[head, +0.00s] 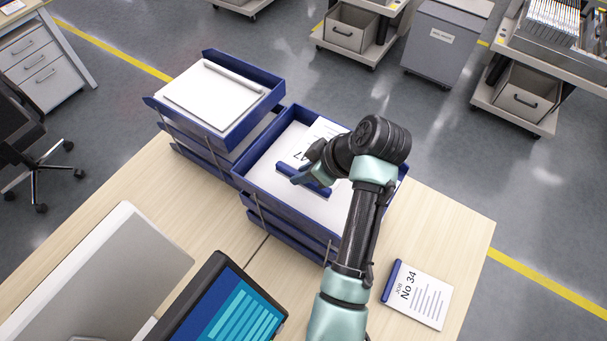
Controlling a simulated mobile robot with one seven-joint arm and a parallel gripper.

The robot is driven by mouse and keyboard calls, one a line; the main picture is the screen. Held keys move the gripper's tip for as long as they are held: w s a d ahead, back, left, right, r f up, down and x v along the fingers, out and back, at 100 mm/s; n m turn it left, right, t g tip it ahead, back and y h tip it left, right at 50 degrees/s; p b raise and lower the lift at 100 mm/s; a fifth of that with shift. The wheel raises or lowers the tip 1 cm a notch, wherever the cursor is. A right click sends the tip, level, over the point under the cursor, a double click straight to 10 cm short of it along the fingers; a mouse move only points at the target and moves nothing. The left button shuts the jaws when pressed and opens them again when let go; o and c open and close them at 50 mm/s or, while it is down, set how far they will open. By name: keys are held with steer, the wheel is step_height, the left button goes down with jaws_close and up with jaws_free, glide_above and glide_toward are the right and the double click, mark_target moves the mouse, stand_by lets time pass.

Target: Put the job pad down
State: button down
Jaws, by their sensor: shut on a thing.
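My gripper (304,173) is over the right-hand blue letter tray (258,203), shut on a job pad (322,130) at its blue bound edge. The pad's white page and part of a printed number, seemingly ending in 7, show beyond the fingers; my wrist hides the rest. The pad is within the tray's outline, over white paper. I cannot tell whether it touches the paper. A second job pad (420,296), marked "JOB No 34" with a blue binding, lies flat on the wooden desk (455,235) at the right.
Another blue tray stack (242,133) with white paper and a pale roll stands at the left. A tablet-like screen (235,305) and a grey panel (105,275) occupy the front left. Bare desk surrounds the number 34 pad. Trolleys (520,95) stand beyond on the floor.

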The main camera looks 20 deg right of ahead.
step_height(320, 180, down, 8)
steer(key=shift+s+d+r+p, duration=0.1)
steer(key=shift+r+p, duration=0.1)
steer(key=shift+p, duration=0.45)
steer(key=shift+f, duration=0.15)
steer(key=c, duration=0.8)
jaws_free()
steer(key=shift+o, duration=0.2)
steer(key=b+v, duration=0.1)
steer(key=v, duration=1.1)
steer(key=shift+b, duration=0.4)
steer(key=shift+r, duration=0.2)
